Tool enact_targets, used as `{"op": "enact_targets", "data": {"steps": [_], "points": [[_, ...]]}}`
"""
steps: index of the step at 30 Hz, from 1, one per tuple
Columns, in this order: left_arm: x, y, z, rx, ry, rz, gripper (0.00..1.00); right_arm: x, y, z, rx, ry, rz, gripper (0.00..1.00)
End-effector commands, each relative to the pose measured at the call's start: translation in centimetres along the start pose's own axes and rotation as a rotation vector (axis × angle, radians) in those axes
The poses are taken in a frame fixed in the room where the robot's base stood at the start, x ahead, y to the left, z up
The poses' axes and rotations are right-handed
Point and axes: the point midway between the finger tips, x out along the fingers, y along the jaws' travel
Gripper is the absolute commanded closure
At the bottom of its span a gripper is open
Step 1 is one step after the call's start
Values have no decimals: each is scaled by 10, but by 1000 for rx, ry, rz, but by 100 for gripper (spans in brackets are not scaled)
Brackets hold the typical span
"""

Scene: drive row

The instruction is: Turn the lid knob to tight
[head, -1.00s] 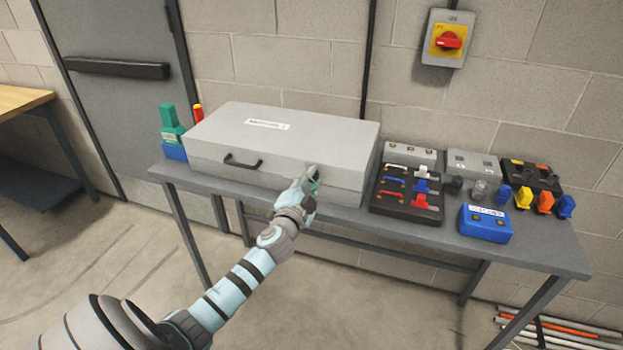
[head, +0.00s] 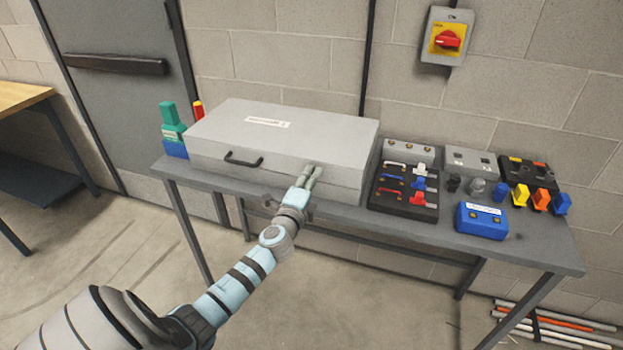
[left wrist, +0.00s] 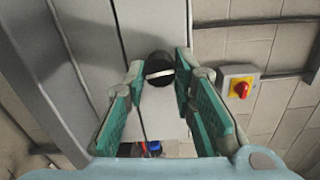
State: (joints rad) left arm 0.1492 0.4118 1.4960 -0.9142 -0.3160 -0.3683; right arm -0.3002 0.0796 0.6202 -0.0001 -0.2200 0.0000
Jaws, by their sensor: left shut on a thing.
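A large grey case (head: 235,118) with a label on its lid and a black handle on its front stands on the grey table. My left gripper (head: 312,172) is at the case's front face, right of the handle. In the left wrist view, the black lid knob (left wrist: 159,60) with a pale bar across it sits between the teal-padded fingertips of my left gripper (left wrist: 158,72). The gripper is shut on the knob. In the head view the fingers hide the knob. No tight mark can be read. My right gripper is not in view.
Right of the case are a black tray (head: 402,207) with coloured parts, a blue box (head: 482,222) and several small coloured pieces. A green bottle (head: 170,118) stands at the left. A red-and-yellow switch (head: 447,40) is on the wall.

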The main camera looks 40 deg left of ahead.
Motion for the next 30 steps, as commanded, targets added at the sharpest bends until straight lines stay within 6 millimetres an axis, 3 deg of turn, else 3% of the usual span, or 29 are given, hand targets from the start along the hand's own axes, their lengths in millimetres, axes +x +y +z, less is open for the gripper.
{"op": "enact_targets", "data": {"steps": [14, 15, 18, 27, 30], "points": [[0, 1, 0, 17, 1, 2, 100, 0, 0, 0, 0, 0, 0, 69], [0, 1, 0, 17, 1, 2, 73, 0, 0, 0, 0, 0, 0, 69], [0, 1, 0, 17, 0, 2, 57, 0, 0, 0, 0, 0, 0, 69], [-1, 0, 0, 17, 0, 1, 56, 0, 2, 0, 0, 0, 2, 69], [-10, 1, 0, 18, 1, 0, 56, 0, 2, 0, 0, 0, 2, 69]]}}
